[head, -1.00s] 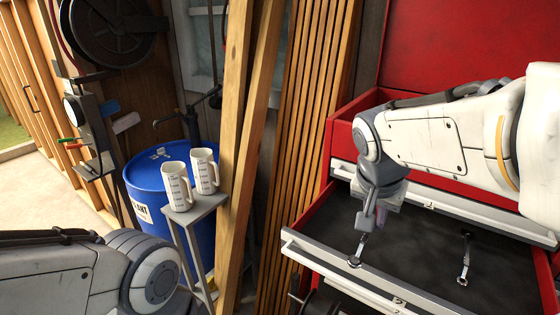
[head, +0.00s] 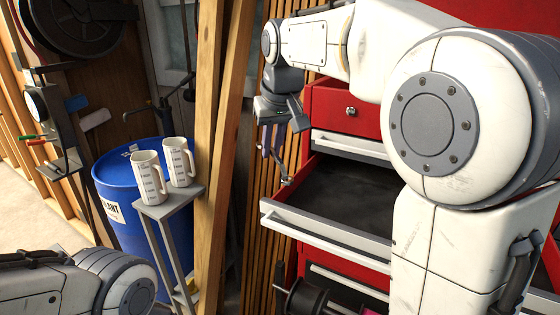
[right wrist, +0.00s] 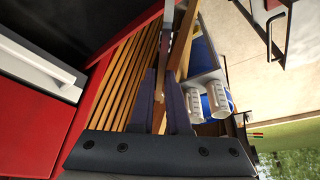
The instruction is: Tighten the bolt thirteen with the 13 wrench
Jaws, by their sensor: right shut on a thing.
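My right gripper (head: 270,154) is shut on a wrench (head: 285,172), which it holds in the air beside the left end of the open drawer. The wrench is grey metal and hangs tilted below the fingers; its size marking cannot be read. In the right wrist view, the dark fingers of the gripper (right wrist: 160,108) close around the wrench (right wrist: 184,30), which points away from the camera. Bolt thirteen is not visible in either view. My left arm shows at the lower left of the head view, but its gripper is out of frame.
The red tool cabinet (head: 345,113) has an open drawer (head: 330,232) with a dark floor. My right arm hides much of it. A blue barrel (head: 120,205) and a small grey stand (head: 172,207) with two white measuring jugs (head: 149,178) are at the left. Wooden posts (head: 216,150) stand between.

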